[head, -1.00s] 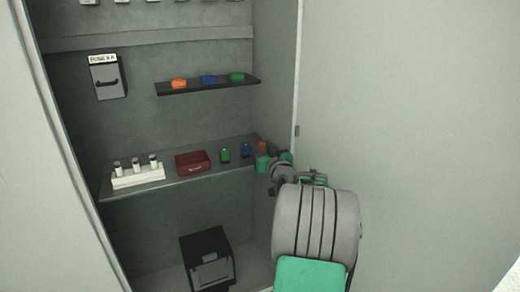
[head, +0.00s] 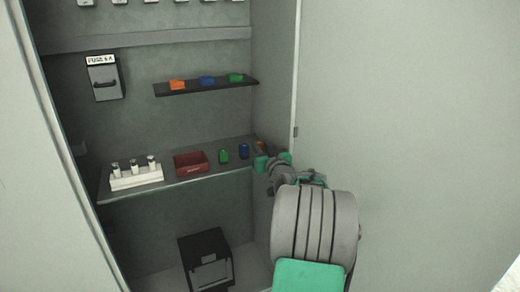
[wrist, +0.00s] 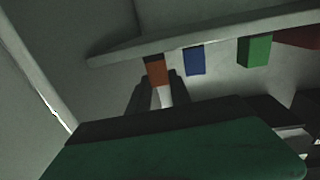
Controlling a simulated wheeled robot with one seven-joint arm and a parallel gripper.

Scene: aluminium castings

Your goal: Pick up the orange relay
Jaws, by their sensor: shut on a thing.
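The orange relay (head: 261,146) is at the right end of the cabinet's middle shelf, partly hidden behind my gripper (head: 267,152). In the wrist view the orange relay (wrist: 157,72) stands between the two dark fingers of my gripper (wrist: 159,88), which are shut on it. Its end meets the pale shelf edge in that view; I cannot tell whether it is clear of the shelf. A pale patch shows beyond it between the fingers.
A blue relay (head: 244,151) and a green relay (head: 223,156) stand to its left, then a red bin (head: 206,169) and a white rack (head: 155,180) with white cylinders. The cabinet's right side wall (head: 276,100) is close to my gripper. A narrow shelf (head: 220,88) holds coloured pieces above.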

